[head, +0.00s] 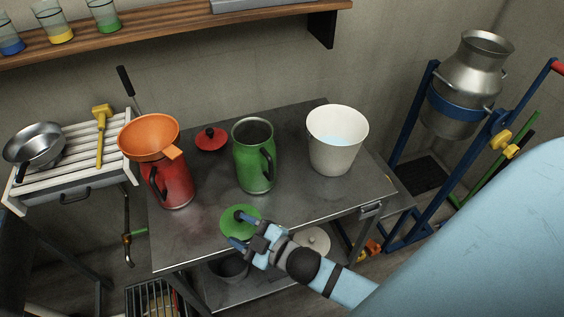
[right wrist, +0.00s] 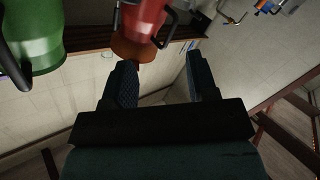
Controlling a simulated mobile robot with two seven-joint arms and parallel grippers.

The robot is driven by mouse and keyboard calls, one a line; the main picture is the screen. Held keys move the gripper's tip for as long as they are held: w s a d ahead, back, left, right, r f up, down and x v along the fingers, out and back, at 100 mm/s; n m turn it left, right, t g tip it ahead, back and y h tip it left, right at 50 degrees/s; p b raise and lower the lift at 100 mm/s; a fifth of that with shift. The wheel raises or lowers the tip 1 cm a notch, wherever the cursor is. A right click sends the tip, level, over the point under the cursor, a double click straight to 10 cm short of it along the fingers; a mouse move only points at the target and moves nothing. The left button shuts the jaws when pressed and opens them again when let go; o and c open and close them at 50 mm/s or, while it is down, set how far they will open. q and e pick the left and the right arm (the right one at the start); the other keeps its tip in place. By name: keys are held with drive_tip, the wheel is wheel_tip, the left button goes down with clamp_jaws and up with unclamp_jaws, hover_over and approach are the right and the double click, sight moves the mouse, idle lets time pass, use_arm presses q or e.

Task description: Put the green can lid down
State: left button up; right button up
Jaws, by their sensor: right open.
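The green can lid (head: 240,221) lies near the front edge of the metal table (head: 215,183), in front of the open green can (head: 254,170). My right gripper (head: 240,229) is open over the lid, with one finger across the lid and the other at its front edge. Whether the fingers touch it, I cannot tell. In the right wrist view, the gripper's fingers (right wrist: 162,82) are apart, and I see no lid between them. That view is upside down, with the green can (right wrist: 35,38) at the left. My left gripper is not in view.
A red can (head: 170,185) holding an orange funnel (head: 149,135) stands left, with a red lid (head: 211,139) behind. A white bucket (head: 335,140) stands right of the green can. A white lid (head: 312,240) sits on the lower shelf.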

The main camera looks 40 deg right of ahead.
drive_tip(key=s+d+f+m+g+h, duration=0.3)
drive_tip(key=s+d+f+m+g, duration=0.1)
drive_tip(key=s+f+m, duration=0.3)
wheel_tip(320, 180, down, 4)
drive_tip(key=shift+s+d+f+m+g, duration=0.15)
drive_tip(key=shift+s+m+g, duration=0.35)
drive_tip(key=shift+s, duration=0.6)
wheel_tip(320, 180, up, 10)
drive_tip(key=p, duration=1)
drive_tip(key=shift+s+d+p, duration=0.15)
drive_tip(key=shift+d+p, duration=0.15)
drive_tip(key=shift+p, duration=0.1)
